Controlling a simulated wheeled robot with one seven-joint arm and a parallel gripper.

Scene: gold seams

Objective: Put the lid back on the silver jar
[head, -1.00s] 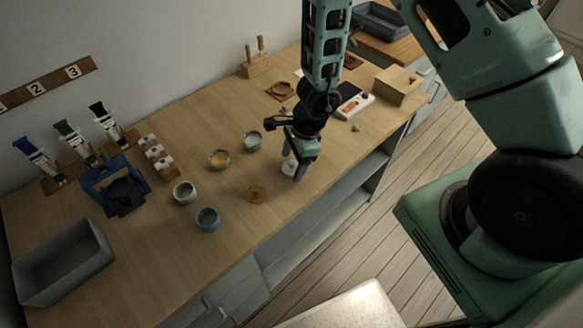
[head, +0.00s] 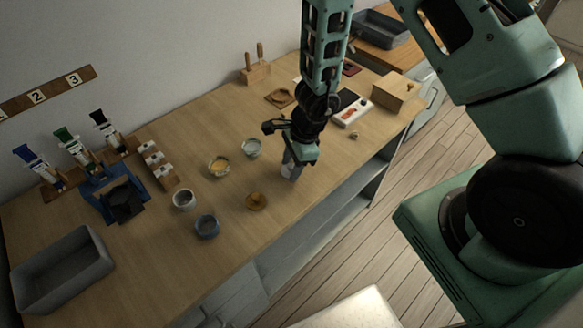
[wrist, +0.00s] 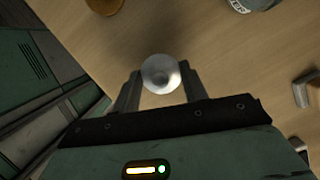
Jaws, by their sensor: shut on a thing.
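My gripper (head: 292,172) points down near the counter's front edge and is shut on a pale silver lid (wrist: 161,73). The round lid sits between the two fingertips in the wrist view and is mostly hidden by the fingers in the head view. I cannot tell whether it touches the counter. An open grey, silvery jar (head: 252,148) stands behind and left of my gripper, apart from it. A jar rim also shows at the top of the wrist view (wrist: 250,3). Which open jar is the silver one is not certain from colour alone.
An amber lid (head: 257,201) lies left of my gripper. A bowl with yellow contents (head: 219,166), a pale jar (head: 184,200) and a blue-grey jar (head: 207,226) stand further left. Counter between gripper and grey jar is clear.

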